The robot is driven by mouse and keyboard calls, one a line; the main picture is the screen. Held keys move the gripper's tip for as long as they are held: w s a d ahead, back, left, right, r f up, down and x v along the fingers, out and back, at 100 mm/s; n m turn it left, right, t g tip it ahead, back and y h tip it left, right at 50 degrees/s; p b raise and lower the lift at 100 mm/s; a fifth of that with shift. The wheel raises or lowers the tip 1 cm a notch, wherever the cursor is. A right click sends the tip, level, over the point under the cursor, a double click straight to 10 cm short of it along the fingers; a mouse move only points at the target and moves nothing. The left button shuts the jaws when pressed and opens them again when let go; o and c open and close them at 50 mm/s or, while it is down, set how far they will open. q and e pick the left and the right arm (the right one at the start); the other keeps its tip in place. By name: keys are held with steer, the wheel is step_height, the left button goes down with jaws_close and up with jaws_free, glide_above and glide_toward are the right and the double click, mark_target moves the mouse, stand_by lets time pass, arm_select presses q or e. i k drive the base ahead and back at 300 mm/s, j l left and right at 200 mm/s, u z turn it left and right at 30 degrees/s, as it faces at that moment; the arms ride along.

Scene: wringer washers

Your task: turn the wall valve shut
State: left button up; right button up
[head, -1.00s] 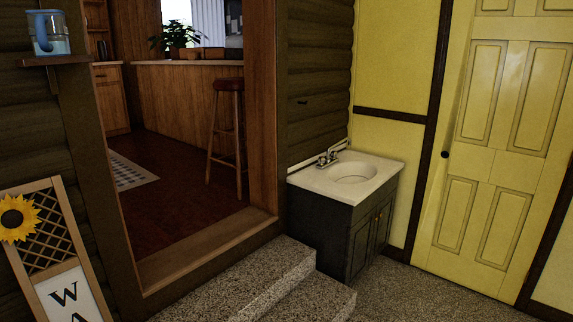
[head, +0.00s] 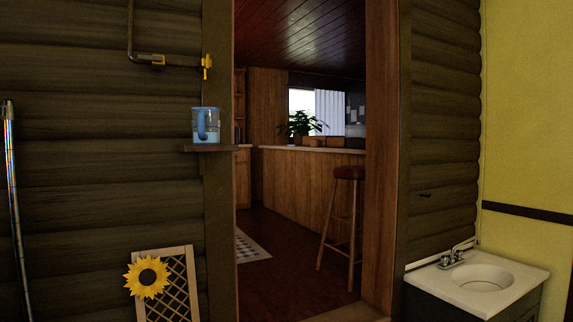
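A dark pipe (head: 131,28) runs down the log wall at the upper left of the head view and bends right. Neither of my grippers shows in the view.
An open doorway leads to a room with a stool (head: 346,215) and a counter (head: 315,180). A sunflower lattice sign (head: 178,280) leans below the shelf. A sink cabinet (head: 478,283) stands at the lower right. A shiny upright pole or hose (head: 14,200) is at the far left.

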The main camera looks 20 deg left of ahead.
mark_target(140, 56)
steer(key=i+j+u, duration=0.15)
steer(key=j+u, duration=0.25)
steer(key=i+j+u, duration=0.2)
steer(key=j+u, duration=0.15)
steer(key=i+j+u, duration=0.2)
steer(key=j+u, duration=0.2)
